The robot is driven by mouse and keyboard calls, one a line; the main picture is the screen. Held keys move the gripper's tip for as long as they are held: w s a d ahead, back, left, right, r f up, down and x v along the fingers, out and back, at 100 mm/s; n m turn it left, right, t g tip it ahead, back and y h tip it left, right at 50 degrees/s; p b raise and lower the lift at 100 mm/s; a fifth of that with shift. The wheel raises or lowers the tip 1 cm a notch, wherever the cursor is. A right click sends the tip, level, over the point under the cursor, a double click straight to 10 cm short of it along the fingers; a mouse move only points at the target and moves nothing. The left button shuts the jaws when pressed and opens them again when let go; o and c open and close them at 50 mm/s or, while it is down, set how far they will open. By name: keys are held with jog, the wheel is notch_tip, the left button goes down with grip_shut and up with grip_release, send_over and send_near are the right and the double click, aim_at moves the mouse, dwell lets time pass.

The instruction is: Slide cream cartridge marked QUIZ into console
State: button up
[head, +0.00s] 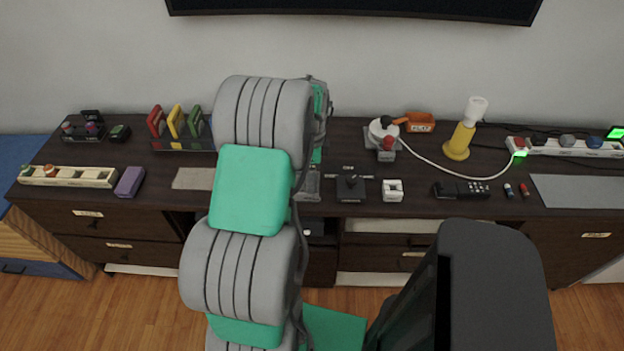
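No cream cartridge marked QUIZ can be made out in the head view; my arm covers part of the cabinet top. A grey device (313,184), partly hidden behind my arm, sits near the middle of the cabinet top; I cannot tell whether it is the console. My gripper is mostly hidden behind my arm, around the wrist part at the back of the cabinet. Its fingertips do not show, and I cannot tell whether it holds anything.
Red, yellow and green cartridges (175,121) stand in a rack at the back left. A purple block (130,181) and a cream strip (68,176) lie left. A black joystick (350,188), white box (393,190), black handset (461,190) and yellow lamp (461,138) stand right.

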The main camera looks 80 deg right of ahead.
jog(key=shift+c, duration=0.3)
jog(key=c, duration=1.4)
